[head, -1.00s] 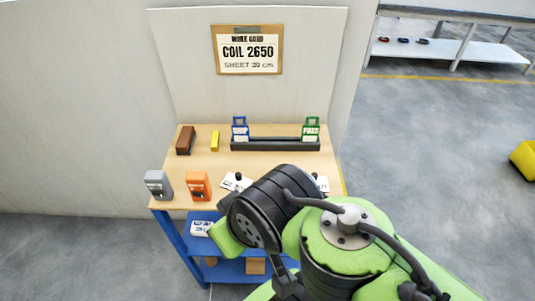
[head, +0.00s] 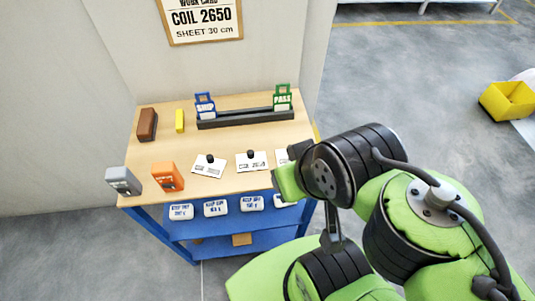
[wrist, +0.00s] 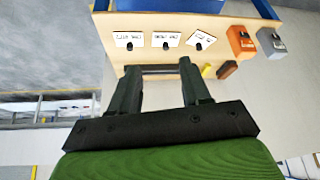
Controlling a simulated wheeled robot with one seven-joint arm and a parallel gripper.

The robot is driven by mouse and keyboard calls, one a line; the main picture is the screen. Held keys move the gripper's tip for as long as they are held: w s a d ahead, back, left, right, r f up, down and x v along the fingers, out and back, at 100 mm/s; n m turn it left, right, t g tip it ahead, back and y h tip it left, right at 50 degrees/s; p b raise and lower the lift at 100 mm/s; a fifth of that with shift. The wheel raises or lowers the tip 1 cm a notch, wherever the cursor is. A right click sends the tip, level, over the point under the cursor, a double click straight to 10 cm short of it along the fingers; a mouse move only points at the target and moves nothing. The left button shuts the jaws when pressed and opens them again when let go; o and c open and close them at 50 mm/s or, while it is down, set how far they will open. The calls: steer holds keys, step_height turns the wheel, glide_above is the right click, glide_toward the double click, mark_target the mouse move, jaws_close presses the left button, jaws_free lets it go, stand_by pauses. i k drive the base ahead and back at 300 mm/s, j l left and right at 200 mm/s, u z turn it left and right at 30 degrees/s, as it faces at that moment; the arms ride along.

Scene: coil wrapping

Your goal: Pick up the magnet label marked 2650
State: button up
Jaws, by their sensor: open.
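Three white magnet labels with black knobs lie along the front of the wooden bench top: a left label (head: 208,168), a middle label (head: 252,163) and a right label (head: 281,157) partly hidden by my arm. The middle one reads "COIL" and a number resembling 2650, but the print is too blurred to be sure. In the wrist view the three labels show as left (wrist: 128,38), middle (wrist: 165,40) and right (wrist: 201,38), their numbers unreadable. My gripper (wrist: 160,80) is open and empty, its fingers apart from the labels. In the head view its fingers are hidden.
A black rack (head: 245,118) holds a blue SHIP tag (head: 205,106) and a green PASS tag (head: 282,98). Orange (head: 167,177) and grey (head: 123,181) devices stand at the front left. Brown (head: 147,124) and yellow (head: 180,121) blocks stand behind. White tags (head: 215,208) line the blue shelf below.

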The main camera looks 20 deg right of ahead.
mark_target(251, 162)
steer(key=j+z, duration=0.4)
steer(key=j, duration=0.5)
steer(key=j+z, duration=0.35)
steer(key=j, duration=0.6)
